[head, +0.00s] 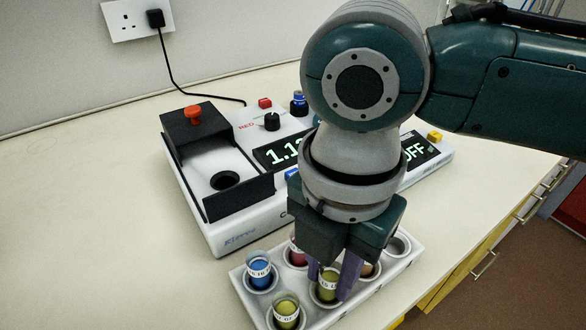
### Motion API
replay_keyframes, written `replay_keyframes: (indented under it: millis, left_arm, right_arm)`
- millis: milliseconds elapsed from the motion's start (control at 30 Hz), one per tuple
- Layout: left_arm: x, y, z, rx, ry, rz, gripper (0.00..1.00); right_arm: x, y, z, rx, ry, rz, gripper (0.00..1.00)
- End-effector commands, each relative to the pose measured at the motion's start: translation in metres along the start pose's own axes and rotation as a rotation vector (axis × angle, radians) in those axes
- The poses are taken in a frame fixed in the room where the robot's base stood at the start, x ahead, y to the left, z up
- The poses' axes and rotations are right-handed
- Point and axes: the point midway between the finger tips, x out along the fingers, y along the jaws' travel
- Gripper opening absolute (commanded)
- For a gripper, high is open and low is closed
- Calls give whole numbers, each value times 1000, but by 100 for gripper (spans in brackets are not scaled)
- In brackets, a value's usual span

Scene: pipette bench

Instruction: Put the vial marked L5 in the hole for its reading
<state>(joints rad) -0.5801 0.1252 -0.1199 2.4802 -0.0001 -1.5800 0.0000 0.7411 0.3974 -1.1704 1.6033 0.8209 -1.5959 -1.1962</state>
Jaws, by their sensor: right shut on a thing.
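The vial whose label seems to read L5 (328,287) holds yellow-green liquid and stands upright in the front row of the white rack (238,283). My right gripper (335,278) reaches down from above, its purple fingers on either side of this vial and shut on it. The vial still appears to sit in its rack hole. The white meter (222,236) behind the rack has a black chamber with a round dark hole (225,180), which looks empty and uncovered. Its display (280,153) begins with 1.1; my arm hides the rest. My left gripper is out of view.
The rack also holds a blue vial (259,272), another yellow-green vial (286,312), a red one (298,256) and a partly hidden orange one (368,269). One hole (398,244) at its right end is empty. The black chamber wall (240,198) stands up. The bench left is clear.

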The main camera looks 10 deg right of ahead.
Motion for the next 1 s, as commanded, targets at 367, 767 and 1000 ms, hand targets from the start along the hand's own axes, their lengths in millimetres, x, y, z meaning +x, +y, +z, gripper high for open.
replay_keyframes:
  millis: [367, 767, 1000]
  left_arm:
    - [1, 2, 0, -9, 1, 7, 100]
    - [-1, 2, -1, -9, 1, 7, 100]
    - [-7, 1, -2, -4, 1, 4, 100]
  right_arm:
    - [5, 0, 0, -1, 0, -1, 53]
    - [-2, 0, 0, 0, 0, 0, 60]
    - [-48, 1, 1, -1, -2, 5, 60]
